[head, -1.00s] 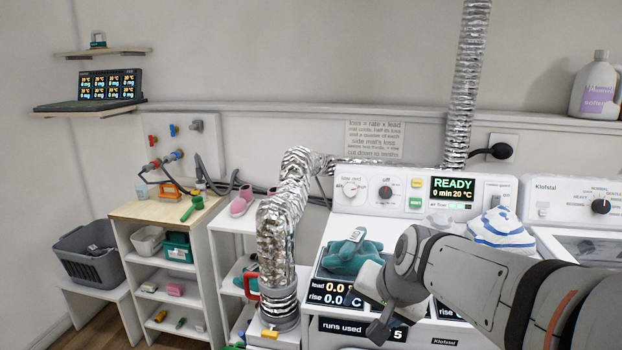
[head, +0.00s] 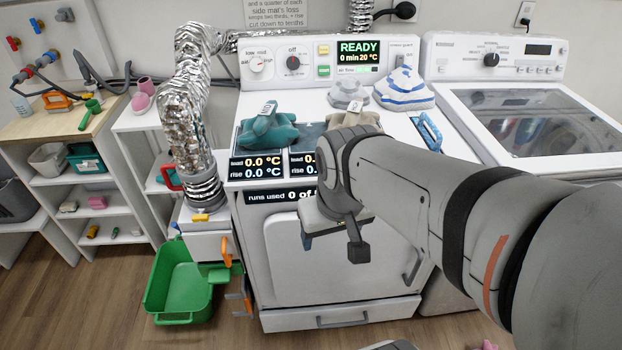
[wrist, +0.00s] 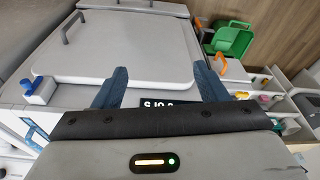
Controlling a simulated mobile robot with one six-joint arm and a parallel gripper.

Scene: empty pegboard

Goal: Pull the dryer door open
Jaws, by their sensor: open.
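The white dryer's front door (head: 325,265) is a pale square panel and looks shut. Its grey bar handle (head: 412,268) is on the door's right side in the head view. In the wrist view the door (wrist: 125,45) lies ahead, with the handle (wrist: 72,25) toward the upper left. My gripper (wrist: 160,78) is open and empty, its two blue fingers spread before the dryer's front. They are apart from the handle. In the head view my wrist hides part of the door's top and most of the fingers.
A lower drawer handle (head: 342,322) sits under the door. A green bin (head: 185,285) stands on the floor at left, beside a small white cabinet with an orange handle (head: 226,252). Cloths (head: 268,128) lie on the dryer top. A washer (head: 530,115) adjoins at right.

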